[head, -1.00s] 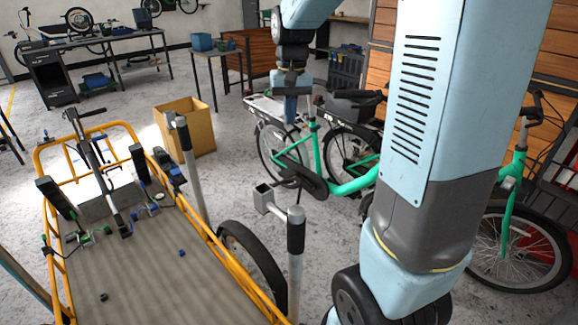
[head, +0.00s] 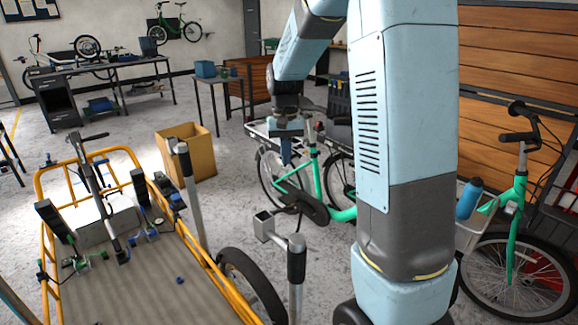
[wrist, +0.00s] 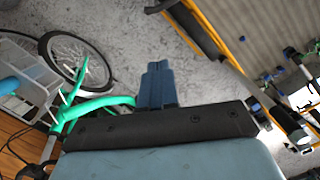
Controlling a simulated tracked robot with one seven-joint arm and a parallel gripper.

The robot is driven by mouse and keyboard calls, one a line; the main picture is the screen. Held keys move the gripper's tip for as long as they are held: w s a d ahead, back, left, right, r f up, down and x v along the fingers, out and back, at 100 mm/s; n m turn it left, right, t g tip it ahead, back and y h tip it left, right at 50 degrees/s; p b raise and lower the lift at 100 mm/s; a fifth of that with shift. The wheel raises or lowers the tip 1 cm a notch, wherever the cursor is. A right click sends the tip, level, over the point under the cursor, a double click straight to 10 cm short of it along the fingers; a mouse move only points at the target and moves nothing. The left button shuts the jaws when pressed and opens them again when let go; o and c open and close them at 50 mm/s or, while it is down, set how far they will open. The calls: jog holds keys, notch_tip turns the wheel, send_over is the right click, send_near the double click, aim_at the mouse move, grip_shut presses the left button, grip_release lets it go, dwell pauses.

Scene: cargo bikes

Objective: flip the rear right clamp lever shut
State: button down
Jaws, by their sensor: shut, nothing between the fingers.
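My gripper (head: 286,152) hangs over the floor in front of the green bike, right of the cargo bed and well apart from it. Its blue fingers are together and empty, as the wrist view (wrist: 157,85) also shows. The orange-railed cargo bed (head: 150,287) stands at left. On it are clamps with blue and green parts: one at left (head: 83,262), one near the middle (head: 145,237) and a blue part by the right rail (head: 165,184). The clamps are small here, so I cannot tell which is the rear right lever or how it stands. Clamp parts also show at right in the wrist view.
Two grey posts with black grips (head: 296,260) stand beside the bed's right rail. A cardboard box (head: 187,155) is behind them. A green bike with a white basket (head: 472,232) and blue bottle (head: 468,200) stands at right. Open floor lies around the box.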

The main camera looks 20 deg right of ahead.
jog(key=s+f, duration=0.4)
jog(key=f, duration=0.6)
jog(key=shift+a+f, duration=0.4)
jog(key=shift+a, duration=0.05)
